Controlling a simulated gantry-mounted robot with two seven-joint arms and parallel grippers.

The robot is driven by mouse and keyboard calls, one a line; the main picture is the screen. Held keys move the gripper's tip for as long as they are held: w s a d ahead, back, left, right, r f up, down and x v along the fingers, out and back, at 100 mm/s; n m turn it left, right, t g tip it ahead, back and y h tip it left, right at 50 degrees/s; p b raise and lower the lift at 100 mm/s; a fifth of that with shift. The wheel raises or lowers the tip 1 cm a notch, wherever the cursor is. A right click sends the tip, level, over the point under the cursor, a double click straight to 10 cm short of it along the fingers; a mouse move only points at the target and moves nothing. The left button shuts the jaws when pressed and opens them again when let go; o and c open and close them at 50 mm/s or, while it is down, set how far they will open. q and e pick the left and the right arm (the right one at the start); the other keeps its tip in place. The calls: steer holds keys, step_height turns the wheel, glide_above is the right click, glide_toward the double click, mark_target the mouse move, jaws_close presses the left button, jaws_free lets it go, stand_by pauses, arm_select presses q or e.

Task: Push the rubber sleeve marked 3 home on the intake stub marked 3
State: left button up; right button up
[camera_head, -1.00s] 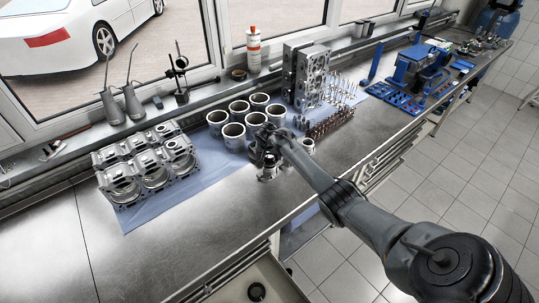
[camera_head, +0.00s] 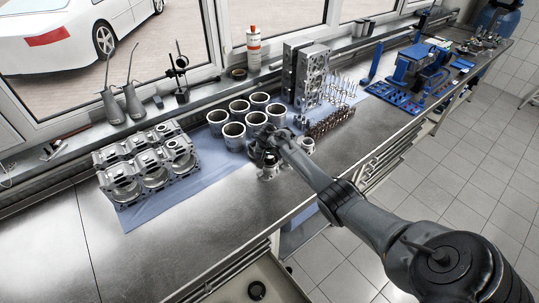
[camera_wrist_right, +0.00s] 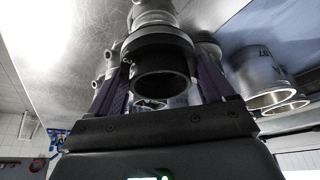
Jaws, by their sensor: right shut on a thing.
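A black rubber sleeve (camera_wrist_right: 160,80) sits between the fingers of my right gripper (camera_wrist_right: 160,88) in the right wrist view, its open round end facing the camera. My right gripper is shut on it. A silver metal part, which looks like an intake stub (camera_wrist_right: 154,17), is directly beyond the sleeve and roughly in line with it. I cannot tell how far the sleeve is over it. In the head view my right gripper (camera_head: 266,152) is above a small silver part (camera_head: 269,173) at the bench's front. No number 3 is readable. My left gripper is not in view.
Several cylinder liners (camera_head: 233,134) stand on a blue cloth (camera_head: 205,175) behind my gripper. A silver engine block part (camera_head: 150,168) lies to the left. Cylinder heads (camera_head: 307,75) stand upright behind. The bench front left (camera_head: 140,260) is clear.

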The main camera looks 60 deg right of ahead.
steer(key=shift+f+b, duration=0.45)
steer(key=shift+f, duration=0.65)
stand_by(1.1)
steer(key=o, duration=0.4)
steer(key=c, duration=0.4)
steer(key=shift+o, duration=0.2)
steer(key=shift+f+b, duration=0.45)
steer(key=shift+f, duration=0.3)
steer(key=o, duration=0.9)
